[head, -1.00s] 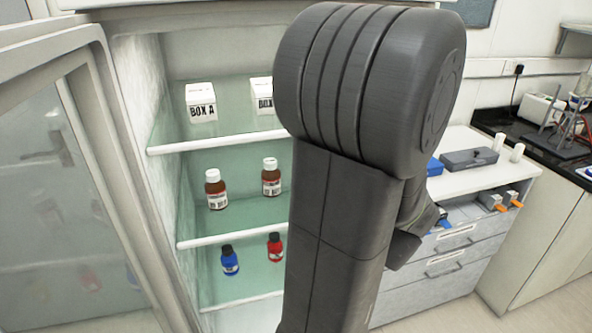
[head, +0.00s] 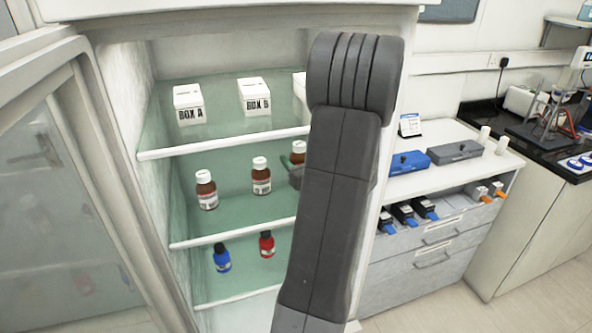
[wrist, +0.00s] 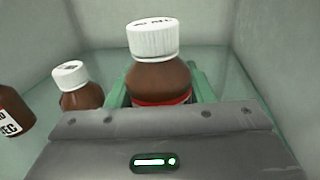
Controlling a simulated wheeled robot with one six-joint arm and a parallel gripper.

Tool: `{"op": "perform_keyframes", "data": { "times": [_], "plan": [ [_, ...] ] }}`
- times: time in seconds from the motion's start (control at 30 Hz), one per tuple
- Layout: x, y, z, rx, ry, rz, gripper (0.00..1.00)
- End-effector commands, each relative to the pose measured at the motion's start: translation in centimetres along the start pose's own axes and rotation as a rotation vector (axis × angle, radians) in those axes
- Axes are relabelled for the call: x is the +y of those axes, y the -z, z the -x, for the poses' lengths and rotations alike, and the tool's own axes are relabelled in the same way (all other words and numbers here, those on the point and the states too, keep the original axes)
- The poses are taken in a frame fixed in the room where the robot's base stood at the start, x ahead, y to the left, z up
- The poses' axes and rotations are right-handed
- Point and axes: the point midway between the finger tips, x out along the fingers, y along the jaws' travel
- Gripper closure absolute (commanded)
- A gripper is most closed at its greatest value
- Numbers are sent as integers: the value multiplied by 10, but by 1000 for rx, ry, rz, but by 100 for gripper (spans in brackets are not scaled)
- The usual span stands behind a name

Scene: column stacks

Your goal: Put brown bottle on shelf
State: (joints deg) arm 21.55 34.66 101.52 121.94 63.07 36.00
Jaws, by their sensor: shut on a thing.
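A brown bottle with a white cap (wrist: 158,80) is between the green fingers of my gripper (wrist: 155,92) in the wrist view, and the gripper is shut on it. In the head view the held bottle (head: 298,148) shows only in part at the middle shelf's right side, with my arm in front of it. The glass middle shelf (head: 226,231) has a white front rim. Two other brown bottles stand upright on it, one at the left (head: 206,190) and one in the middle (head: 261,176). I cannot tell whether the held bottle touches the shelf.
Box A (head: 188,104) and Box B (head: 254,97) stand on the upper shelf. A blue bottle (head: 222,258) and a red bottle (head: 266,245) stand on the lower shelf. The open glass door (head: 60,190) is at left. A drawer counter (head: 440,178) stands at right.

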Motion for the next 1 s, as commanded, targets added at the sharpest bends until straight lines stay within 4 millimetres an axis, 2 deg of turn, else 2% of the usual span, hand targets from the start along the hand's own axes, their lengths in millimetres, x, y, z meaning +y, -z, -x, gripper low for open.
{"op": "perform_keyframes", "data": {
  "times": [0.27, 0.87, 0.9, 1.0],
  "plan": [
    [0, 32, 0, 2, 1, -4, 84],
    [-1, 43, -4, -1, 0, 1, 84],
    [0, 42, -4, 0, 0, 0, 47],
    [0, 42, -4, 0, 0, 0, 31]
  ]
}}
